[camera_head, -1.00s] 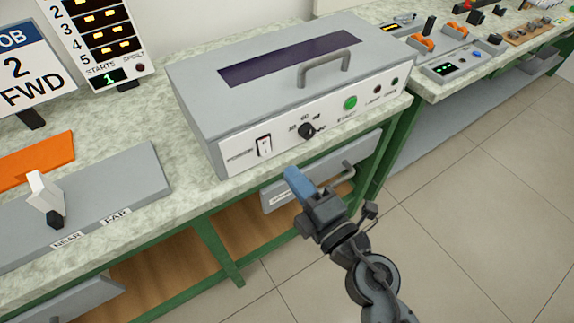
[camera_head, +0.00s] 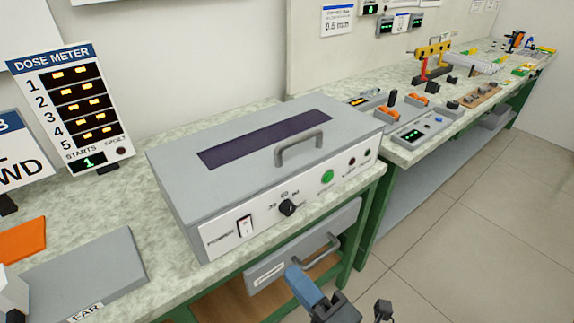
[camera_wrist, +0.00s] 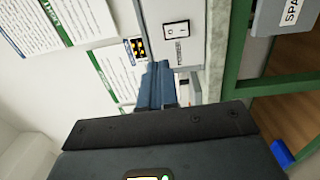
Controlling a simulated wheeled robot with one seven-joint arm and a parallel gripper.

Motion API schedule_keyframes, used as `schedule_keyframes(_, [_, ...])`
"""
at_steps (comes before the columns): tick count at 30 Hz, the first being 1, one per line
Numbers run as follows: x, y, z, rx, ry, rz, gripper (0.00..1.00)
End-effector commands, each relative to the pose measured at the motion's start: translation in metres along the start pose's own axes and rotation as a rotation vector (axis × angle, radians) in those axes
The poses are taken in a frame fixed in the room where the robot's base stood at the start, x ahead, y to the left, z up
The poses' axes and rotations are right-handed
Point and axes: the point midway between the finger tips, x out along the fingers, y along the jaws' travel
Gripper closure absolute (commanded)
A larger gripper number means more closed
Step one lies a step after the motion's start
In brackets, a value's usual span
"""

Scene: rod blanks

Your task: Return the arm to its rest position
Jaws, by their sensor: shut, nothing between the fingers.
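My gripper (camera_head: 300,282) shows at the bottom of the head view, with its blue fingers together and nothing between them. It is in front of the bench, low and near the drawer under the grey machine, apart from the machine's front panel as far as I can tell. In the wrist view the blue fingers (camera_wrist: 157,85) are closed and point toward the machine's panel with the power switch (camera_wrist: 176,29). Most of my arm is below the head view's edge.
The grey lidded machine (camera_head: 220,185) stands on the bench, with a handled drawer (camera_head: 300,250) beneath. A dose meter board (camera_head: 75,105) stands at left, near an orange plate (camera_head: 22,240) and a grey plate (camera_head: 85,275). Tiled floor (camera_head: 450,225) at right is clear.

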Motion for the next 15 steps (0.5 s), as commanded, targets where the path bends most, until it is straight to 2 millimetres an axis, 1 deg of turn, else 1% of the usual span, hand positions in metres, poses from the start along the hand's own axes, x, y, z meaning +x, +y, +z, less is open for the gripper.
schedule_keyframes(2, [-0.002,0.000,0.000,0.005,-0.002,0.000,1.00])
schedule_keyframes(4, [-0.009,-0.001,0.001,0.032,-0.010,-0.001,1.00])
schedule_keyframes(5, [-0.015,-0.002,0.001,0.052,-0.017,-0.002,1.00])
schedule_keyframes(7, [-0.035,-0.003,0.002,0.122,-0.040,-0.001,1.00])
schedule_keyframes(8, [-0.045,-0.003,0.002,0.162,-0.053,-0.001,1.00])
schedule_keyframes(11, [-0.087,-0.001,0.004,0.324,-0.109,0.006,1.00])
schedule_keyframes(12, [-0.104,0.000,0.004,0.394,-0.137,0.010,1.00])
schedule_keyframes(14, [-0.130,0.004,0.004,0.499,-0.178,0.018,1.00])
schedule_keyframes(15, [-0.146,0.007,0.004,0.569,-0.207,0.025,1.00])
